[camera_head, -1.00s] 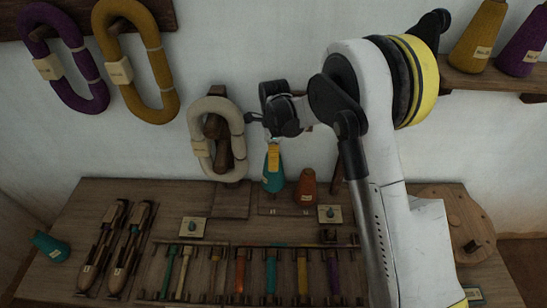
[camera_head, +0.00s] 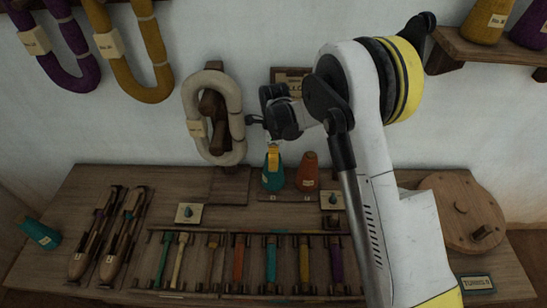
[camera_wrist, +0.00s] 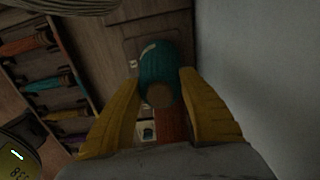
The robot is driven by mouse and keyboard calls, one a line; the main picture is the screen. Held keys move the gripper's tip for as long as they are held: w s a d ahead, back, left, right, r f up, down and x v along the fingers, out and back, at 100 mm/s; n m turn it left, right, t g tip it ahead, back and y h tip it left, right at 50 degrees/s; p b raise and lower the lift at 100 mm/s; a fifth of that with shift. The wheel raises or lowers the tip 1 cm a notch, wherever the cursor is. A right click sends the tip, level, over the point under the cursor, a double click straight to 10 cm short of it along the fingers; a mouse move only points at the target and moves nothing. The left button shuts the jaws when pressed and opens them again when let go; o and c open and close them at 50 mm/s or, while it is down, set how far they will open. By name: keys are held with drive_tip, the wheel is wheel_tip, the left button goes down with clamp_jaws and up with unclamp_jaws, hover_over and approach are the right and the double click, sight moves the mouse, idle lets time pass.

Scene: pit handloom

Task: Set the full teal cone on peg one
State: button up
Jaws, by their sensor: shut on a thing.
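My gripper (camera_head: 273,152) has its yellow fingers shut on the upper part of an upright teal cone (camera_head: 272,178). In the wrist view the teal cone (camera_wrist: 158,62) sits between the two fingers (camera_wrist: 155,100). The cone is above or on the board (camera_head: 285,196) at the back of the table, left of an upright orange cone (camera_head: 307,172). Its base is about level with the orange cone's base. The peg under it is hidden, and I cannot tell whether the cone rests on the board. Another teal cone (camera_head: 40,233) lies on its side at the table's left end.
A cream yarn hank (camera_head: 235,110) hangs from a stand just left of the gripper. A rack of coloured bobbins (camera_head: 270,265) fills the front middle, with two shuttles (camera_head: 98,235) to its left. A round wooden disc (camera_head: 462,208) lies at right. The wall is close behind.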

idle(0.3)
drive_tip(key=o, duration=1.7)
drive_tip(key=shift+o, duration=0.2)
drive_tip(key=shift+r+p, duration=2.3)
drive_tip(key=shift+r, duration=1.8)
drive_tip(key=shift+d, duration=0.1)
